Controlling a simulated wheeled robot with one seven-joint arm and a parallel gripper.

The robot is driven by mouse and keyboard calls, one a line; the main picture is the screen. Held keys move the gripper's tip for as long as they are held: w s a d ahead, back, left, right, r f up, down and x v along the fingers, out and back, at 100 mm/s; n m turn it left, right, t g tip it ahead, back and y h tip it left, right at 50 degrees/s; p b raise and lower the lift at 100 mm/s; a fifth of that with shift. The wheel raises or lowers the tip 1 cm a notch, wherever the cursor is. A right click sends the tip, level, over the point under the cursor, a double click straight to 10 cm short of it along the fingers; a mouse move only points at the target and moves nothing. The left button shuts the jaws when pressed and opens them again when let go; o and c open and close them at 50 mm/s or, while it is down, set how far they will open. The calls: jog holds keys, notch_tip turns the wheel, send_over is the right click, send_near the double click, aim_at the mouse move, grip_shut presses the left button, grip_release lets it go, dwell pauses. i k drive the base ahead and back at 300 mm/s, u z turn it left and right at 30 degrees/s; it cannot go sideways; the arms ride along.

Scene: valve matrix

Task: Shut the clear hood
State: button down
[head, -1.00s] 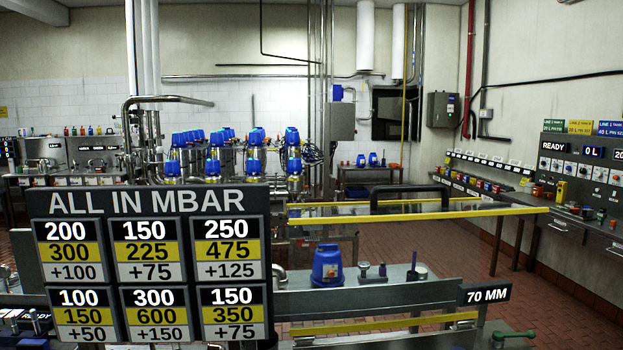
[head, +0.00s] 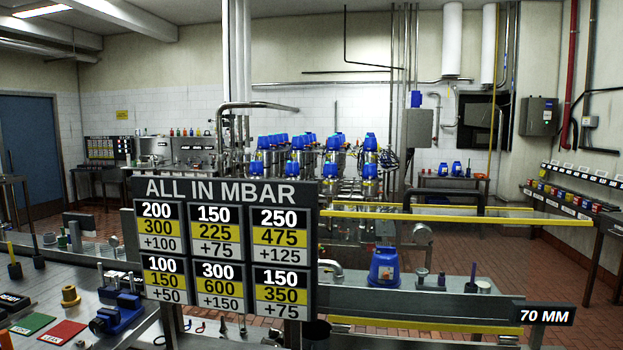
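No clear hood stands out plainly. A long yellow bar (head: 455,215) runs level across the middle right, with a slightly hazy see-through strip just behind it, which may be the hood's edge. A black handle-like bar (head: 443,191) shows close behind it. A second yellow bar (head: 425,328) lies lower, below the grey rail. I cannot tell whether these belong to one hood or how far open it is. My gripper is not in view.
A sign board (head: 226,245) blocks the centre left. A bench (head: 90,270) with small parts is at left. Brick-tiled floor (head: 535,260) shows at right.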

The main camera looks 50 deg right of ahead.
aim_at(480, 214)
jog(key=u, duration=0.4)
jog(key=k, duration=0.85)
jog(key=z, duration=0.8)
